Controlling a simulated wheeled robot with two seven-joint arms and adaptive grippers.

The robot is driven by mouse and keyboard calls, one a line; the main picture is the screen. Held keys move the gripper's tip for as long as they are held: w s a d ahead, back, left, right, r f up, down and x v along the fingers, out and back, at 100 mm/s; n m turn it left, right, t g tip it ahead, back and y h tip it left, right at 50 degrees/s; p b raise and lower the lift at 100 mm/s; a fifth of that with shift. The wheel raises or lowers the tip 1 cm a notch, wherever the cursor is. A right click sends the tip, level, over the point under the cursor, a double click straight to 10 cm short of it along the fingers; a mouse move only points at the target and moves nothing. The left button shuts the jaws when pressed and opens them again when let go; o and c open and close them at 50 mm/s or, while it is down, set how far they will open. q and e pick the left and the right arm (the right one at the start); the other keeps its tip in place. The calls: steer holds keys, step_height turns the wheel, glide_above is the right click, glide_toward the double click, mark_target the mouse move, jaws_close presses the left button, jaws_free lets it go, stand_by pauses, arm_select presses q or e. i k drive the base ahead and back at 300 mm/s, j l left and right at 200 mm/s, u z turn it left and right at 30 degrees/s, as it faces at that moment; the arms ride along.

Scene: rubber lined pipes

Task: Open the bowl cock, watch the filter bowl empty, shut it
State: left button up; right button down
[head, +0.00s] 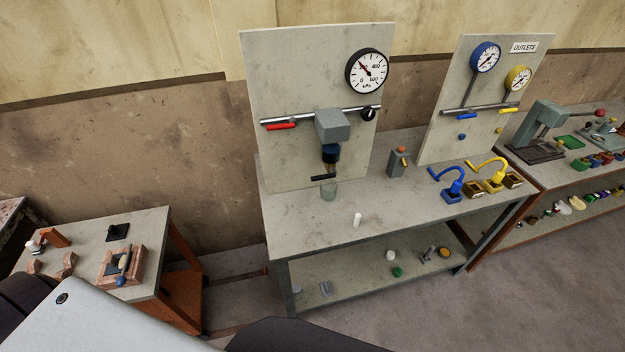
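The filter has a grey-green block (333,125) on a pipe across the left upright panel. Its small bowl (330,153) hangs below and looks dark blue, with a brownish lower part. The level inside is too small to read. A short black lever (323,177), apparently the bowl cock, sits under the bowl, roughly level across the picture. Whether it is open or shut cannot be told. A clear cup (328,193) stands on the bench below it. Neither of my grippers is in view.
A red lever (282,126), black knob (368,114) and pressure gauge (367,71) are on the same panel. A white cylinder (357,219) stands on the bench (390,221). Blue (452,183) and yellow (489,175) hoses lie right. A low table (83,233) stands left.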

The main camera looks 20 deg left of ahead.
mark_target(323, 177)
steer(key=k+j+z, duration=0.1)
steer(key=j+z, duration=0.3)
steer(key=j, duration=0.6)
steer(key=i+j+z, duration=0.15)
steer(key=j, duration=0.25)
steer(key=i+j+z, duration=0.15)
steer(key=j, duration=0.3)
steer(key=k, duration=0.05)
